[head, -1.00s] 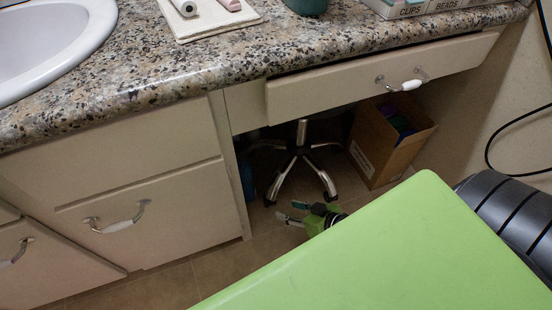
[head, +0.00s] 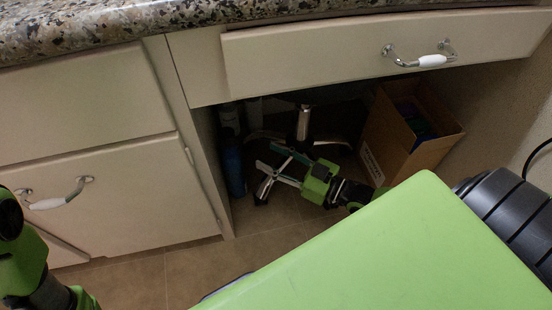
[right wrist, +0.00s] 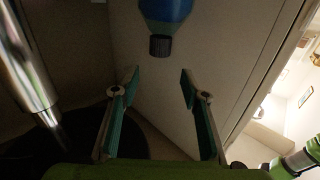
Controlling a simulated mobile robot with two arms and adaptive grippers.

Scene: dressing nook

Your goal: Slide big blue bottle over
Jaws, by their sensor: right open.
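The big blue bottle (head: 234,168) stands upright on the floor under the counter, close to the cabinet's side wall at the left of the knee space. My right gripper (head: 265,168) is open and reaches in from the right, its fingertips just right of the bottle and apart from it. In the right wrist view the bottle's blue body (right wrist: 166,10) and dark cap (right wrist: 160,45) show inverted, ahead of the gap between the open fingers (right wrist: 160,80). Nothing is between the fingers. Part of my left arm shows at the left edge; its gripper is out of view.
A chair base with metal legs (head: 304,125) stands behind my right gripper. A cardboard box (head: 405,150) with dark contents is to its right. A drawer (head: 330,55) hangs above the opening. Cabinet fronts (head: 100,190) are on the left. Pale container shapes show dimly behind the bottle.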

